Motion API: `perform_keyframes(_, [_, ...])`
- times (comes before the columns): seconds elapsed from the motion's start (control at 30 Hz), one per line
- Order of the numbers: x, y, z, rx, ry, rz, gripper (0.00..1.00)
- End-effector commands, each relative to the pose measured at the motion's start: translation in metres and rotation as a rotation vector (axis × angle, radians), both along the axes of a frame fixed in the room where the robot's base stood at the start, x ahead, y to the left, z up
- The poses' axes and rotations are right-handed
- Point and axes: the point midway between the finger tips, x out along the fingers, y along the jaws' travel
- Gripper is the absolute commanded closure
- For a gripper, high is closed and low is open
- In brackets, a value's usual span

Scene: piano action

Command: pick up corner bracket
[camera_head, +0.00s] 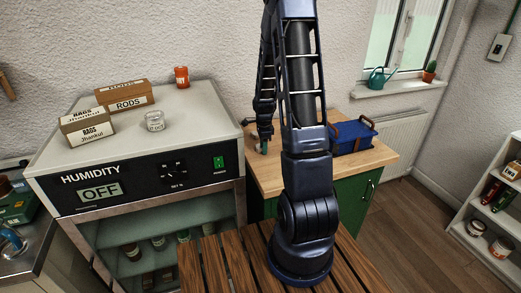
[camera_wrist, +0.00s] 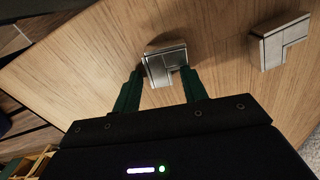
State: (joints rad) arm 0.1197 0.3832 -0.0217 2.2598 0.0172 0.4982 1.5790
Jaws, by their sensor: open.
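In the wrist view a grey metal corner bracket (camera_wrist: 166,64) lies on the wooden tabletop (camera_wrist: 110,45), just beyond and between my fingertips. A second, similar L-shaped metal bracket (camera_wrist: 280,42) lies to the right, apart from the gripper. My gripper (camera_wrist: 160,85) is open, with its two green fingers on either side of the nearer bracket's lower part. I cannot tell whether either finger touches it. In the head view my gripper (camera_head: 262,146) is low over the wooden counter's left part, and the brackets cannot be made out there.
A blue toolbox (camera_head: 354,136) stands on the counter (camera_head: 300,172) to the right of my arm. The humidity cabinet (camera_head: 150,180) stands directly left of the counter, with boxes, a jar and a red can on top. The wall is close behind.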

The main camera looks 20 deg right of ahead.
Motion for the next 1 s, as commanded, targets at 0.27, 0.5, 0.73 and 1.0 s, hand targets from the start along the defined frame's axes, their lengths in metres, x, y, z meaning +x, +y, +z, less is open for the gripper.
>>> perform_keyframes(0.27, [0.0, 0.0, 0.0, 0.0, 0.0, 0.001, 0.83])
perform_keyframes(0.5, [0.0, 0.0, 0.0, 0.0, 0.0, 0.001, 1.0])
perform_keyframes(0.73, [0.0, 0.0, 0.004, 0.0, 0.0, 0.001, 1.0])
perform_keyframes(1.0, [0.001, 0.0, 0.044, -0.001, -0.004, 0.002, 1.0])
